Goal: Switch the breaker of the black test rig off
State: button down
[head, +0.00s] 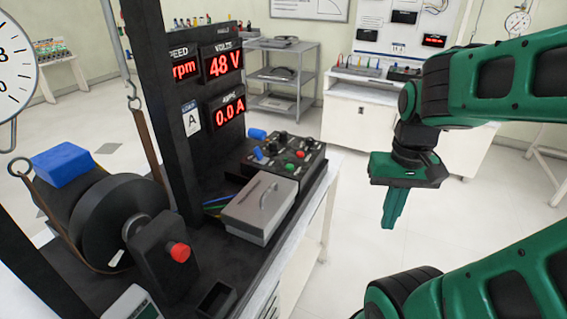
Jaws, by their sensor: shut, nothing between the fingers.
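The black test rig (163,60) stands on a bench at the left, with an upright panel lit in red: speed in rpm, 48 V and 0.0 A. A black control box (312,166) at its right end carries black knobs, a red button (300,154), a green button (289,167) and small blue parts (258,153). I cannot tell for sure which part is the breaker or how it is set. My gripper (393,222) is shut and empty, pointing down in the air to the right of the control box, apart from the rig.
A grey lidded box with a handle (259,209) sits in front of the control box. A dark wheel (118,226), a blue block (62,164) and a red knob (180,252) are at the left. Shelves (283,75) and a white cabinet (362,125) stand behind. The floor (350,260) is clear.

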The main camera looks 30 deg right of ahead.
aim_at(257, 151)
jog(key=u, duration=1.3)
jog(key=k, duration=0.9)
jog(key=z, duration=0.8)
jog(key=i, duration=1.05)
